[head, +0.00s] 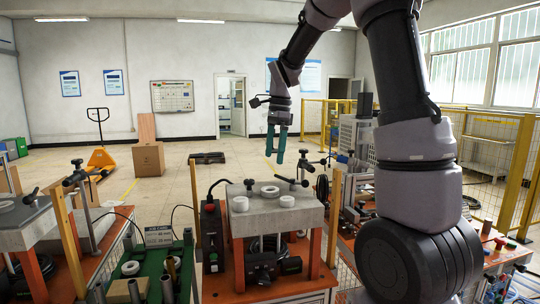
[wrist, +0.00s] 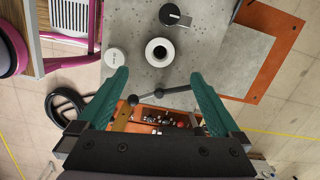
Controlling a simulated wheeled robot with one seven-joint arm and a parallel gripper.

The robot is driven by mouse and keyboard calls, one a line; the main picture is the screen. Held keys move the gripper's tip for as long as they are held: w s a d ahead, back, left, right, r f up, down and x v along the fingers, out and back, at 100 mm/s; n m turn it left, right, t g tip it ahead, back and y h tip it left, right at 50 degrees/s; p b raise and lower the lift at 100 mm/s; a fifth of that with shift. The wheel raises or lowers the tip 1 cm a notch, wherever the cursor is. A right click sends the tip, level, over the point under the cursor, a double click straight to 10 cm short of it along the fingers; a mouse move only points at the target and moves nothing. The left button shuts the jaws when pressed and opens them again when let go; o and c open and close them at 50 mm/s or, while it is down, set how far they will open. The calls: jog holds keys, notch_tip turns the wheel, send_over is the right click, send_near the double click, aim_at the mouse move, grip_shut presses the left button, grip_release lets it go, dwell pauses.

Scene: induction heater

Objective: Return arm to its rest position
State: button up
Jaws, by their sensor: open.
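My gripper (head: 276,144) hangs from my arm above and behind the back edge of the induction heater (head: 272,210), with its green fingers pointing down. In the wrist view my gripper (wrist: 160,92) shows two green fingers spread apart with nothing held between them. The wrist view shows a white ring with a dark centre (wrist: 159,52) and a plain white disc (wrist: 116,58) beyond the fingertips.
A green tray (head: 150,280) with metal cylinders stands at the front left. A black-handled clamp rod (head: 291,181) lies near the heater top's back edge. Another grey-topped bench (head: 25,220) is at the far left. A yellow fence (head: 500,150) runs along the right.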

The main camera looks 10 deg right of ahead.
jog(key=s+d+r+n+t, duration=0.1)
jog(key=s+r+n+t, duration=0.1)
jog(key=s, duration=0.5)
jog(key=s+d+r+n+t, duration=0.2)
jog(key=s+r+n+t, duration=0.1)
jog(key=s+n, duration=0.3)
jog(key=s+d+r+n+t, duration=0.1)
jog(key=s+r+n+t, duration=0.1)
jog(key=s, duration=0.7)
jog(key=shift+s+d+r+n+y, duration=0.15)
jog(key=shift+s+r+n+y, duration=0.15)
jog(key=shift+r+n, duration=0.75)
jog(key=shift+f, duration=0.15)
